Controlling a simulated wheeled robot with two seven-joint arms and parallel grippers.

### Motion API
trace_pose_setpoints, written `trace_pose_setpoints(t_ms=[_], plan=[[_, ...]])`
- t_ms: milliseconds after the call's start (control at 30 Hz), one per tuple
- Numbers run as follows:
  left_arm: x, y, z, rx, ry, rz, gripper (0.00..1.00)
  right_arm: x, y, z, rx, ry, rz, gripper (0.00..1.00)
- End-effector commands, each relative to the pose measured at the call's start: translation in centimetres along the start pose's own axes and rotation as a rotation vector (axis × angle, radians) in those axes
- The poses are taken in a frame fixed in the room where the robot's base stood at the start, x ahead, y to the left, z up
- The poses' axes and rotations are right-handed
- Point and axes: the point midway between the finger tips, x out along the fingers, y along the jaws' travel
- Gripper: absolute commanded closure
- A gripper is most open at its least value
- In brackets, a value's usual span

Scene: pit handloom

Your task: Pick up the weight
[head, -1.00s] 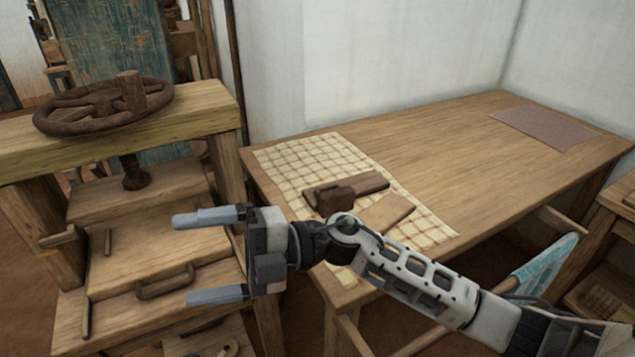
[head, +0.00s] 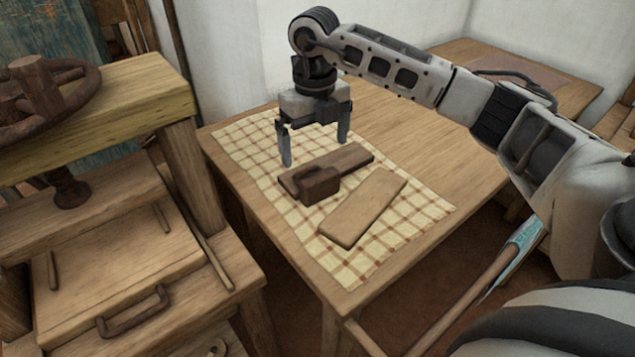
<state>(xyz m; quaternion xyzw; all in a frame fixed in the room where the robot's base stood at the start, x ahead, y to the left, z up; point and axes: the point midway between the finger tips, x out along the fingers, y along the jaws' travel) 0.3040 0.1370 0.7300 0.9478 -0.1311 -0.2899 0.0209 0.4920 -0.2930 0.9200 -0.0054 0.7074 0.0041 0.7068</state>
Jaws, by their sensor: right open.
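A small dark brown block (head: 317,187), which looks like the weight, sits at the front left of a dark wooden board (head: 345,160) on a checked cloth (head: 240,150). I cannot tell whether it rests on the board or against its edge. My right gripper (head: 315,150) points down with its fingers apart and nothing between them. It appears above the cloth, behind and slightly above the block in the picture, not touching it. My left gripper is not in view.
A lighter wooden board (head: 362,208) lies in front of the dark one. A wooden frame (head: 110,95) with a rusty wheel (head: 40,95) stands at left.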

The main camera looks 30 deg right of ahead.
Motion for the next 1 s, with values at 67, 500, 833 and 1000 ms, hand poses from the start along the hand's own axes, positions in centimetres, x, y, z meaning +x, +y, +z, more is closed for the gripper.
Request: trace_pose_setpoints(t_ms=[67,500,833,1000], plan=[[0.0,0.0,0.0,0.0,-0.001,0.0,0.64,1.5,0.0,-0.1,0.0,0.003,-0.001,0.0],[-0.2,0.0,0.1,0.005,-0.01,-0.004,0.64,6.0,-0.4,-0.4,0.0,0.005,0.001,0.0],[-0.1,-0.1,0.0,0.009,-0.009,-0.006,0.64,8.7,-0.5,-0.3,-0.003,-0.001,0.001,0.0],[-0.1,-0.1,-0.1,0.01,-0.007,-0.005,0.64,8.7,-0.5,-0.3,-0.003,-0.001,0.002,0.08]])
